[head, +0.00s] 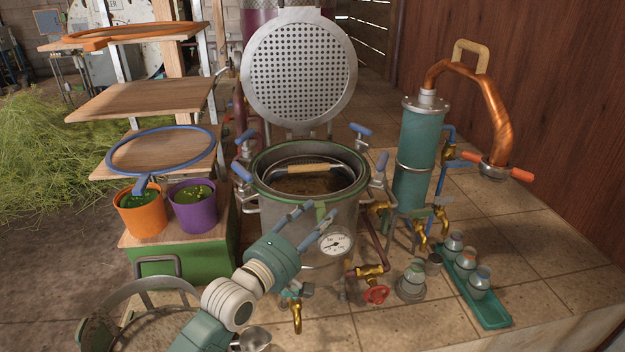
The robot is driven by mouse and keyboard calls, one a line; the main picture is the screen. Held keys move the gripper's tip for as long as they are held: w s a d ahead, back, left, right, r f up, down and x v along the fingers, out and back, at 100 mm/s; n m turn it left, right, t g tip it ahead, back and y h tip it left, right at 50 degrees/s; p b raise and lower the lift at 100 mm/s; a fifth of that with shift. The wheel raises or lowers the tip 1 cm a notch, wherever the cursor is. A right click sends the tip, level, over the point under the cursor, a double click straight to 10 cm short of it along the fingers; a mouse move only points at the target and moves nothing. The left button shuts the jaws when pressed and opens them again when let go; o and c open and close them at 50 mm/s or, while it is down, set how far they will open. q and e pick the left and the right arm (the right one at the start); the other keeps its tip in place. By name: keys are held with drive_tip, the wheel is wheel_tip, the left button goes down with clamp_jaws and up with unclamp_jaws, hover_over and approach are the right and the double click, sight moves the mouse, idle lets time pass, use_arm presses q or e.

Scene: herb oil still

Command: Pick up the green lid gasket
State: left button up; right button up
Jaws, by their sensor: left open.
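The green lid gasket (261,163) lies around the top rim of the steel still pot (284,228). Its green tab (320,211) hangs down at the front of the rim. My left gripper (325,208) reaches in from the lower left, in front of the pot. Its two bluish fingers are open, and the tab shows between their tips. I cannot tell whether they touch it. My right gripper is not in view.
A basket with a wooden handle (309,169) sits inside the pot. Blue clamp handles (241,172) stand around the rim. The perforated lid (298,70) stands raised behind. A blue ring (112,157) and an orange ring (130,35) lie on shelves left. A teal condenser (414,150) stands right.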

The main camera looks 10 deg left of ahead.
sight(324, 211)
use_arm(q)
drive_tip(key=x, duration=0.2)
drive_tip(key=shift+w+d, duration=0.1)
drive_tip(key=shift+w, duration=0.2)
drive_tip(key=shift+w+d, duration=0.1)
drive_tip(key=shift+w, duration=0.1)
drive_tip(key=c, duration=1.1)
clamp_jaws()
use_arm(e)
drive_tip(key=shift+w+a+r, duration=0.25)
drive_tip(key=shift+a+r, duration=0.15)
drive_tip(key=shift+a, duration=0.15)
use_arm(q)
drive_tip(key=shift+r, duration=0.1)
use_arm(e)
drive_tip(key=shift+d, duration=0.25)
